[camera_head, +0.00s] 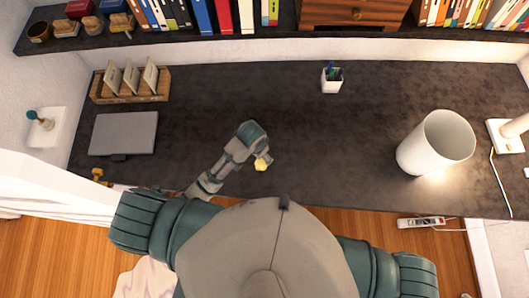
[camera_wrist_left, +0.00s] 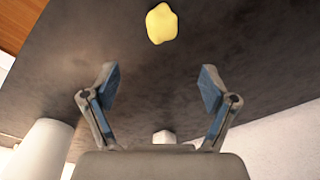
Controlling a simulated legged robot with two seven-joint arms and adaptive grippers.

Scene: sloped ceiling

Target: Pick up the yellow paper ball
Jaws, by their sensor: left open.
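The yellow paper ball (camera_head: 262,163) lies on the dark desk near its front edge, close to my left gripper. It also shows in the left wrist view (camera_wrist_left: 162,23), at the top, beyond the fingertips and apart from them. My left gripper (camera_wrist_left: 157,75) is open with nothing between its two fingers. In the head view the left hand (camera_head: 262,150) is over the desk, right beside the ball, and its fingers are hard to make out. My right gripper is not in view.
A closed grey laptop (camera_head: 124,133) and a wooden card rack (camera_head: 131,87) are at the left. A pen cup (camera_head: 332,82) stands at the back. A white cylindrical bin (camera_head: 436,143) stands at the right. The desk (camera_head: 340,150) between is clear.

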